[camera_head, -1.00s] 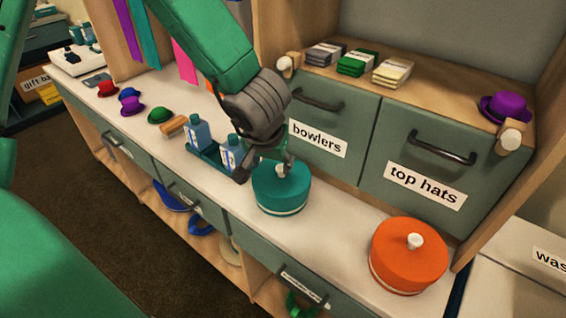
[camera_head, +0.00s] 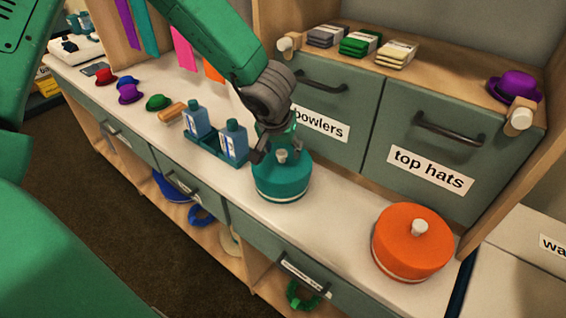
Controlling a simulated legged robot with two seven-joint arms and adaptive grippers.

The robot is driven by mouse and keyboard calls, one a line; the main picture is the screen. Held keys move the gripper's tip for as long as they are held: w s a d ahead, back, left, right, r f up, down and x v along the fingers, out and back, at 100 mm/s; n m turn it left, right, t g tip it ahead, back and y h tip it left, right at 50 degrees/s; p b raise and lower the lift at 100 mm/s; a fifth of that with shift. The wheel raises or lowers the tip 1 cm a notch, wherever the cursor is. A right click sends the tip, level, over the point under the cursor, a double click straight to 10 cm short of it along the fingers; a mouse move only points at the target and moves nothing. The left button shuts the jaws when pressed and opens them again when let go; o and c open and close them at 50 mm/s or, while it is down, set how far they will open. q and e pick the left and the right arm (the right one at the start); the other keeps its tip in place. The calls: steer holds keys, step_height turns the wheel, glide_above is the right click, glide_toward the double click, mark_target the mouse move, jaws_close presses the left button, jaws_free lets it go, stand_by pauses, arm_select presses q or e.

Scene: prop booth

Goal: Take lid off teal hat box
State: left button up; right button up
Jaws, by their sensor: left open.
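The teal hat box (camera_head: 281,184) stands on the white counter in front of the bowlers drawer. Its teal lid is on, with a pale knob (camera_head: 281,157) in the middle of the top. My left gripper (camera_head: 274,148) is open, just behind and above the lid, with its fingers near the knob. One dark finger shows at the left of the knob; the other is partly hidden, and I cannot tell whether either touches it. My right gripper is not in view.
An orange hat box (camera_head: 412,244) stands to the right on the counter. Two blue bottles (camera_head: 234,140) in a teal tray stand close left of the teal box. Small hats (camera_head: 159,102) lie farther left. Drawers labelled bowlers and top hats (camera_head: 425,150) rise behind.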

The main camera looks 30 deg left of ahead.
mark_target(281, 152)
arm_select(q)
steer(key=x, duration=0.2)
steer(key=shift+w+a+f+b, duration=0.2)
steer(key=shift+f+b, duration=0.1)
steer(key=shift+w+a+f, duration=0.1)
steer(key=shift+a+f, duration=0.05)
steer(key=shift+a, duration=0.05)
steer(key=shift+d, duration=0.15)
jaws_close()
